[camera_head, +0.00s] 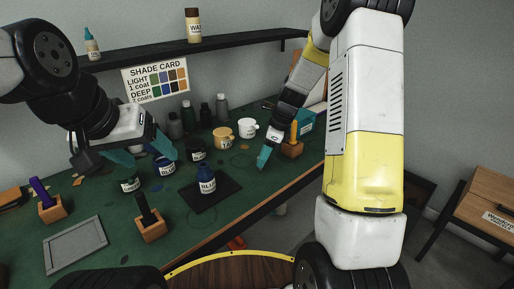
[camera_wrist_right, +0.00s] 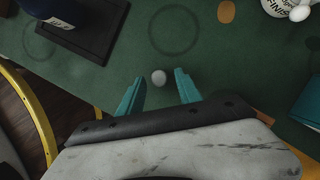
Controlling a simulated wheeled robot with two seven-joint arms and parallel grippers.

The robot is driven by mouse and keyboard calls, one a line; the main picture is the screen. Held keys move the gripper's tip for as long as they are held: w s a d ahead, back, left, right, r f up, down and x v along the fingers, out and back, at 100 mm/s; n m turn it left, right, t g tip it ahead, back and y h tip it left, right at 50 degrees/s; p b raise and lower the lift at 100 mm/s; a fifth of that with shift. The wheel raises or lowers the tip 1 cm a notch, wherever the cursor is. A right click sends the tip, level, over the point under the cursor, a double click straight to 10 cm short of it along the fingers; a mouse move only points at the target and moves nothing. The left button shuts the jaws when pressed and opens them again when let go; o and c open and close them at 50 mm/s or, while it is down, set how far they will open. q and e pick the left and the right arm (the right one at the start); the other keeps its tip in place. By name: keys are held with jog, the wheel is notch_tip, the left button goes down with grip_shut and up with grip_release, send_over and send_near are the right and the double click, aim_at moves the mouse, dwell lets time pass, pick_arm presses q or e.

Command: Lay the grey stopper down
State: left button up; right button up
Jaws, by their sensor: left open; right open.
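A small round grey stopper (camera_wrist_right: 159,77) shows in the right wrist view against the green table top, in line with the gap between my right fingertips. My right gripper (camera_wrist_right: 160,88) is open, with teal fingers apart on both sides, and no finger visibly touches the stopper. In the head view my right gripper (camera_head: 265,158) is low over the table's right part; I cannot make out the stopper there. My left gripper (camera_head: 143,151) is open, above the jars on the left.
Several dark jars are at the middle and back. Wooden blocks with upright handles (camera_head: 152,222) and a grey tray (camera_head: 75,246) are at the front left. The table's front edge is close.

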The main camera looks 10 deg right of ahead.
jog(key=v, duration=1.2)
jog(key=s+a+r+n+t, duration=0.1)
jog(key=s+r+n, duration=0.2)
jog(key=s+n, duration=0.4)
jog(key=s+r+n+t+h, duration=0.1)
jog(key=s+r+n+t, duration=0.1)
jog(key=s+n, duration=0.5)
jog(key=s+a+r+n+t, duration=0.1)
jog(key=s+r+n, duration=0.3)
jog(key=s+n, duration=0.4)
jog(key=shift+s+a+r+t+h, duration=0.35)
jog(key=shift+s+t, duration=0.15)
jog(key=shift+s, duration=0.75)
